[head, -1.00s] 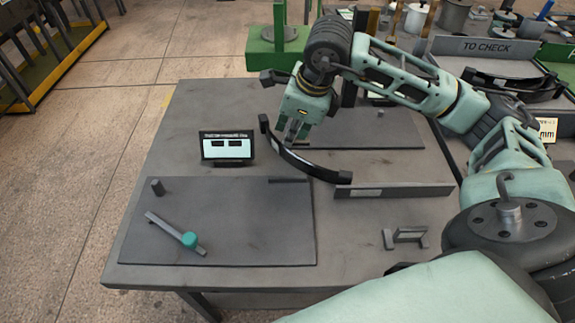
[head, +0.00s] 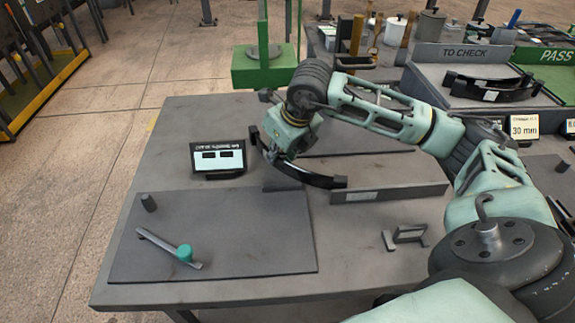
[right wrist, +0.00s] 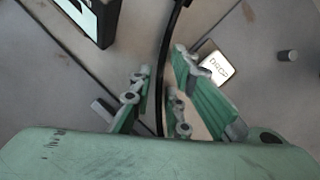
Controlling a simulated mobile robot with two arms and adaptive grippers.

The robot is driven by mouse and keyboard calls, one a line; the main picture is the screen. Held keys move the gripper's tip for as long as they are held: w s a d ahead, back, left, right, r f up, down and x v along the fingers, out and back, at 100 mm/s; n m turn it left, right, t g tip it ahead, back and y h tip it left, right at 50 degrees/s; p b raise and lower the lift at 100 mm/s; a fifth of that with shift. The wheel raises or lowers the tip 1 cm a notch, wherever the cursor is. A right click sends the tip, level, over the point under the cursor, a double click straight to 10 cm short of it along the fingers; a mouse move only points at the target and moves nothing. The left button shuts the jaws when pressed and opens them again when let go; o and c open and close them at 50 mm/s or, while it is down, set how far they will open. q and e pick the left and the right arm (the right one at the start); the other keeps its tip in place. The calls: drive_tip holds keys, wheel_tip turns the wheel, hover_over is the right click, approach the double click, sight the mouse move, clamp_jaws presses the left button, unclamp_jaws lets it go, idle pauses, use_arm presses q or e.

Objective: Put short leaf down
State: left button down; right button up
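The short leaf (head: 312,179) is a dark, curved band in the middle of the table, behind the long grey bar. My right gripper (head: 276,152) is low at its left half, partly covering it in the head view. In the right wrist view, the leaf (right wrist: 164,60) runs edge-on between the green fingers of the right gripper (right wrist: 160,85). The fingers are close on both sides, but I cannot tell whether they press on it. I cannot tell whether the leaf touches the table. My left gripper is not in view.
A small display (head: 218,158) stands left of the leaf. A long grey bar (head: 390,193) and a small bracket (head: 408,236) are at the right. A flat plate (head: 215,245) holds a teal-ended lever (head: 170,248). A TO CHECK rack (head: 450,95) stands at the back right.

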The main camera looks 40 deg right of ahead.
drive_tip(key=shift+w+f, duration=0.25)
drive_tip(key=shift+f, duration=0.35)
drive_tip(key=shift+s, duration=0.1)
drive_tip(key=shift+c, duration=0.6)
clamp_jaws()
drive_tip(key=shift+r, duration=0.2)
